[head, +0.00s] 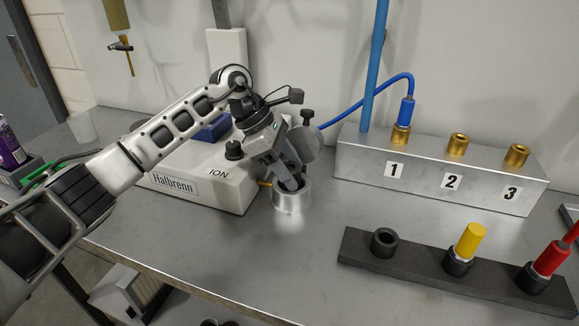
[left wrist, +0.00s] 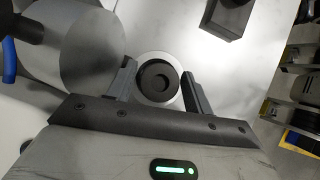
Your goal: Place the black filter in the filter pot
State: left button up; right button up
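The filter pot (head: 292,203) is a short shiny metal cup on the bench, right of the white Halbrenn machine. My left gripper (head: 290,183) points down at its mouth. In the left wrist view the black filter (left wrist: 158,80) is a round dark disc with a smaller round recess. The pale rim of the pot (left wrist: 158,54) rings it, so it appears to lie at or inside the mouth. The fingers of my left gripper (left wrist: 160,80) stand on either side, apart, with a thin pale gap to the filter; they look open. My right gripper is not in view.
The Halbrenn machine (head: 235,185) stands close left of the pot. A metal block (head: 430,178) with brass sockets numbered 1 to 3 stands behind right; a blue hose joins socket 1. A black rack (head: 410,263) holds yellow (head: 469,240) and red (head: 550,258) plugs. The front bench middle is clear.

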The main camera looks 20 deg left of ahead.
pick_arm(q)
jog(key=shift+o, duration=0.2)
jog(key=shift+r, duration=0.1)
jog(key=shift+r+p, duration=0.25)
jog(key=shift+p, duration=0.05)
jog(key=b+v, duration=0.1)
jog(key=v, duration=0.5)
jog(key=shift+a+b, duration=0.1)
jog(key=shift+b, duration=0.25)
jog(key=v, duration=0.5)
jog(key=shift+s+a+r, duration=0.1)
jog(key=shift+a+r, duration=0.05)
jog(key=shift+r, duration=0.15)
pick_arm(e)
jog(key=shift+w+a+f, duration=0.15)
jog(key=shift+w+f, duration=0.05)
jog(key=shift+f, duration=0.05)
pick_arm(q)
jog(key=shift+f, duration=0.1)
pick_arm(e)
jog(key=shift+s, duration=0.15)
